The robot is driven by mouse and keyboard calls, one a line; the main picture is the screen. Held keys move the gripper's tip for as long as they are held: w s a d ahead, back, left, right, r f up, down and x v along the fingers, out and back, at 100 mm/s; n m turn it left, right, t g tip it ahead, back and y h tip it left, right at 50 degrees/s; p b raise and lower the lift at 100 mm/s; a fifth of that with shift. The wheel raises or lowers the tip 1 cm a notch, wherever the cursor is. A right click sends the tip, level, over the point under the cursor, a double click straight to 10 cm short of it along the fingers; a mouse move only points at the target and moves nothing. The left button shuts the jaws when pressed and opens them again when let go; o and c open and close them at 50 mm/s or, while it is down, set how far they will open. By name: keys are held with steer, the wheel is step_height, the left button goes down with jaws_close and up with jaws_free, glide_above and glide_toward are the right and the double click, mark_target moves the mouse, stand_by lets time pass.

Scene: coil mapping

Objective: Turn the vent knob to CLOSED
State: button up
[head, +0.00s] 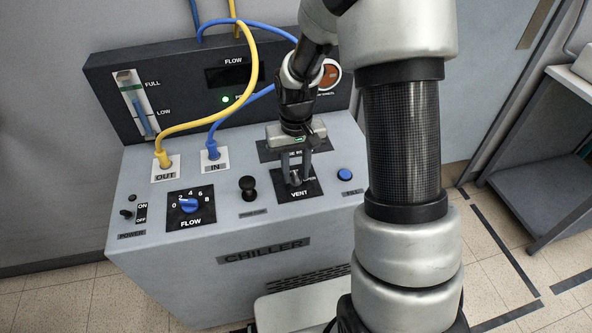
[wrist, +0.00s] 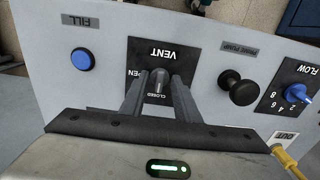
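The vent knob (wrist: 158,82) is a small grey knob on a black VENT plate (wrist: 140,52) on top of the chiller. The plate also shows in the head view (head: 299,194). In the wrist view the OPEN label is at the left of the plate and CLOSED is just below the knob. My gripper (wrist: 160,76) points down over the plate, its two fingers on either side of the knob. A narrow gap seems to show beside the knob, so the fingers look open around it. In the head view my gripper (head: 294,179) partly hides the knob; its exact pointing direction is unclear.
A black knob (head: 248,187) and the blue FLOW knob (head: 189,205) are to the left of the vent plate. A blue FILL button (head: 344,174) is at its right. A yellow hose (head: 251,70) and a blue hose (head: 238,101) arch behind and left of my gripper.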

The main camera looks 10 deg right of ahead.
mark_target(296, 176)
step_height(296, 176, up, 17)
steer(key=p, duration=0.2)
steer(key=shift+r, duration=0.2)
stand_by(0.5)
steer(key=s+r+t+p, duration=0.5)
steer(key=s+r+p, duration=0.4)
steer(key=s+r, duration=1)
steer(key=shift+t, duration=0.3)
steer(key=shift+r, duration=0.1)
